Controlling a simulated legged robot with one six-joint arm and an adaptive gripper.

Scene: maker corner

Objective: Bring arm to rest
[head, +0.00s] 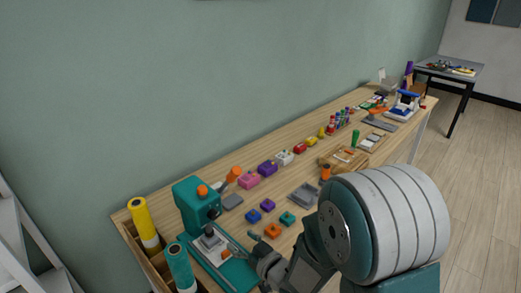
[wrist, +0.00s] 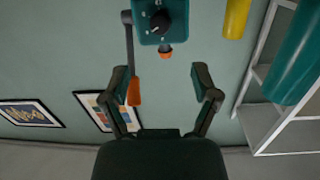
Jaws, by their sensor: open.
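My gripper (head: 240,246) is at the near left end of the workbench (head: 130,214), in front of the teal press-like machine (head: 196,206). In the wrist view my gripper (wrist: 160,82) has its two dark fingers spread wide, with nothing between them but wall behind. That view looks upside down. The teal machine (wrist: 150,22) with its black knob hangs at its top. A lever with an orange handle (wrist: 134,92) shows beside the left finger. My large grey arm joint hides part of the bench's front in the head view.
A yellow roll (head: 143,220) and a teal roll (head: 180,267) stand at the bench's left end. Small coloured blocks (head: 268,205) and a grey tray (head: 304,195) lie along the bench. A white shelf (head: 12,240) is at far left. Open floor (head: 480,190) lies right.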

